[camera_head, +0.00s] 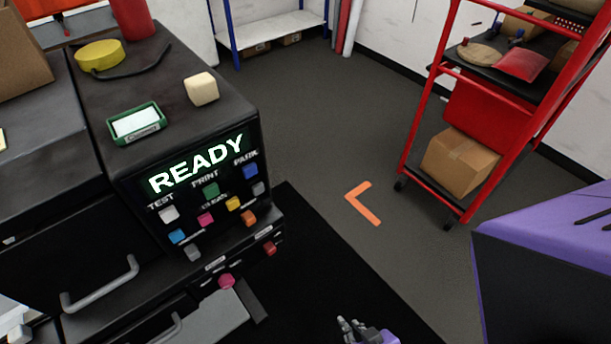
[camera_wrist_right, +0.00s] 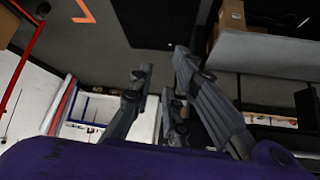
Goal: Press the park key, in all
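The park key (camera_head: 250,171) is a blue square key below the word PARK, at the upper right of the key panel on the black machine (camera_head: 190,60). The machine's display (camera_head: 196,164) reads READY in lit white-green letters. My right gripper (camera_head: 352,324) is low at the bottom edge of the head view, to the right of and apart from the machine. The key is not in the wrist view. My left gripper is not in view.
Other keys sit close by: a green print key (camera_head: 211,190), a white test key (camera_head: 169,214), a grey key (camera_head: 258,188) and a yellow key (camera_head: 233,203). A red cart (camera_head: 408,165) stands at the right. Floor (camera_head: 320,130) between is clear.

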